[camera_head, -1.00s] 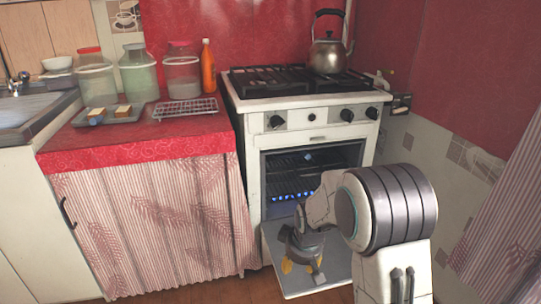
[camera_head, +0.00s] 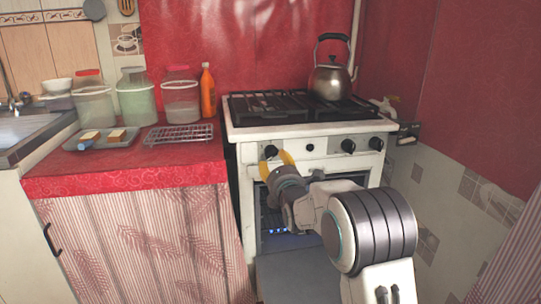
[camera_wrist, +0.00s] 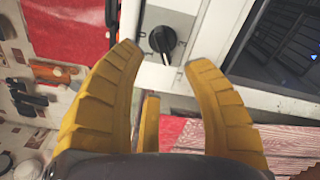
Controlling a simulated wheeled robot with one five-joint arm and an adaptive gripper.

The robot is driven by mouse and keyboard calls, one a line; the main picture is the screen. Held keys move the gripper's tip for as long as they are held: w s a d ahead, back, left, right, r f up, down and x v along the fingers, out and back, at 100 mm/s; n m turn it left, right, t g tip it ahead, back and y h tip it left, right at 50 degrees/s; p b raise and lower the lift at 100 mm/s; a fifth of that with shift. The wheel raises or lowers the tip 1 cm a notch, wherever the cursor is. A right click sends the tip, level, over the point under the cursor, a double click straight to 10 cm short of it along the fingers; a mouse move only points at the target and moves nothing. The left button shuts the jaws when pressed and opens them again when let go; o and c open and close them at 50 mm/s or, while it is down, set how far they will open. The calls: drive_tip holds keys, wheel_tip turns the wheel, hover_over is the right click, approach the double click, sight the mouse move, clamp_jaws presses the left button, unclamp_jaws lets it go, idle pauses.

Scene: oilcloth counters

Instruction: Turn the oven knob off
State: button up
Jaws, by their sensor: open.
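The white oven (camera_head: 318,129) has a front panel with several black knobs. The leftmost black knob (camera_head: 270,152) is right by my gripper (camera_head: 277,159), which has yellow fingers. In the wrist view the same knob (camera_wrist: 163,40) shows ahead of the spread fingertips of my gripper (camera_wrist: 160,57), roughly between them and apart from them. My gripper is open and empty. The right-hand knobs (camera_head: 348,146) are clear of my arm. The oven door is open, and blue flames (camera_head: 279,232) show low inside. My arm hides part of the oven opening.
A metal kettle (camera_head: 331,78) stands on the black stove grates. The red counter (camera_head: 60,182) at left holds jars, an orange bottle (camera_head: 208,92), a wire rack (camera_head: 178,134) and a tray (camera_head: 97,145). The lowered oven door (camera_head: 290,277) juts out in front.

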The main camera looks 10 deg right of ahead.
sight(272, 156)
drive_tip(key=shift+w+f+b, duration=0.2)
drive_tip(key=shift+w+b, duration=0.4)
drive_tip(key=shift+w+f+b, duration=0.1)
drive_tip(key=shift+w+b, duration=1)
drive_tip(key=shift+b, duration=0.05)
drive_tip(key=shift+w+b, duration=0.65)
drive_tip(key=shift+w+r, duration=0.25)
drive_tip(key=shift+w, duration=1)
clamp_jaws()
